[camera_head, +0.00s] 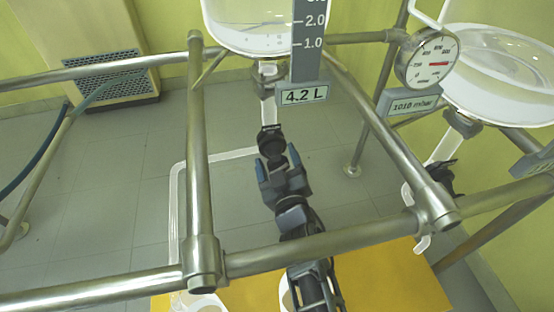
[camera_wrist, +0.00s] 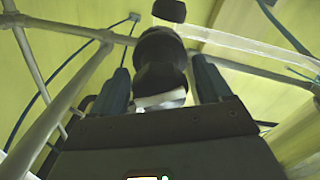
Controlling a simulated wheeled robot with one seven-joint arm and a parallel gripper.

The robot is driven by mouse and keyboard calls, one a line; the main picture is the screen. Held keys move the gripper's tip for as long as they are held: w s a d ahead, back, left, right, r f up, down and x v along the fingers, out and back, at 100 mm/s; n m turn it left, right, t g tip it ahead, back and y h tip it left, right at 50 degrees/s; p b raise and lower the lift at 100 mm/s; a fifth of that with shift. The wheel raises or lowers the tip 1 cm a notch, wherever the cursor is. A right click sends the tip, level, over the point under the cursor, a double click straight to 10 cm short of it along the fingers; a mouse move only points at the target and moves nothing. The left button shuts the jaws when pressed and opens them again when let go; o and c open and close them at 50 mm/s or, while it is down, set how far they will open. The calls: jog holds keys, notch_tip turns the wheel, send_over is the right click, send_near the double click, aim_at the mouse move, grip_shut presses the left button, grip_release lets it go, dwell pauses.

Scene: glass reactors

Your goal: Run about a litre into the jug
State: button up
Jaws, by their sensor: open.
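The glass reactor (camera_head: 245,35) hangs at the top of the head view, with a grey level scale and a display (camera_head: 304,95) reading 4.2 L. Below it, a pale outlet pipe leads to a black valve knob (camera_head: 270,138). My gripper (camera_head: 277,156) is open just below the knob, with one blue-grey finger on each side. In the wrist view the knob (camera_wrist: 160,48) sits between the open fingers; I cannot tell whether they touch it. White rounded rims (camera_head: 197,304) show at the bottom edge, possibly of the jug, mostly cut off or behind my arm.
Steel frame rails (camera_head: 200,160) surround my arm on the left, front and right. A second glass vessel (camera_head: 500,75) with a black valve (camera_head: 440,178) stands at the right, beside a round gauge (camera_head: 428,60). A yellow surface (camera_head: 385,282) lies below. A pale tube (camera_head: 174,215) runs at left.

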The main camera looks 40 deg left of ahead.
aim_at(279, 168)
jog(key=p+v, duration=0.4)
jog(key=v, duration=0.2)
jog(key=shift+s+d+r, duration=0.1)
jog(key=shift+s+d, duration=0.15)
jog(key=shift+d, duration=0.05)
jog(key=shift+s+d+p, duration=0.3)
jog(key=shift+d, duration=0.05)
dwell(6.8)
